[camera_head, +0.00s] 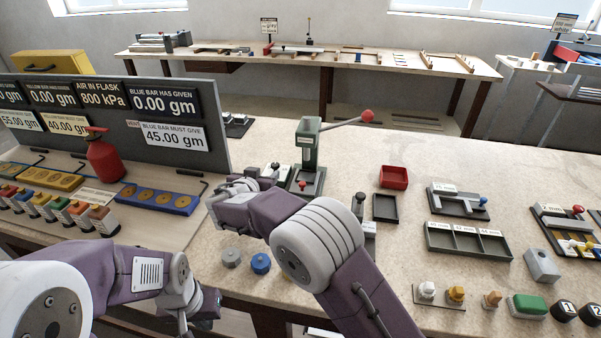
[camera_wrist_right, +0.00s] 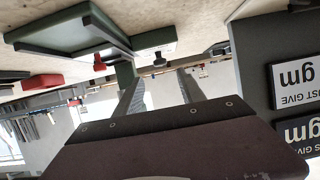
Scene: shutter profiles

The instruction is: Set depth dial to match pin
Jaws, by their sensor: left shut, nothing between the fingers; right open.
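A dark green lever press (camera_head: 310,147) with a red ball handle stands on the pale bench, in the middle of the head view. I cannot surely pick out the depth dial or the pin; the arm hides part of the area by the press. My right gripper (camera_head: 262,183) is left of the press base, its tips partly hidden by its own wrist. In the right wrist view its fingers (camera_wrist_right: 155,80) are apart with nothing between them.
A grey panel (camera_head: 222,120) with readouts stands at the left, with a red flask (camera_head: 104,158) before it. A grey knob (camera_head: 231,257) and a blue knob (camera_head: 261,263) lie near the front. A red tray (camera_head: 393,177) and a three-part tray (camera_head: 468,241) are to the right.

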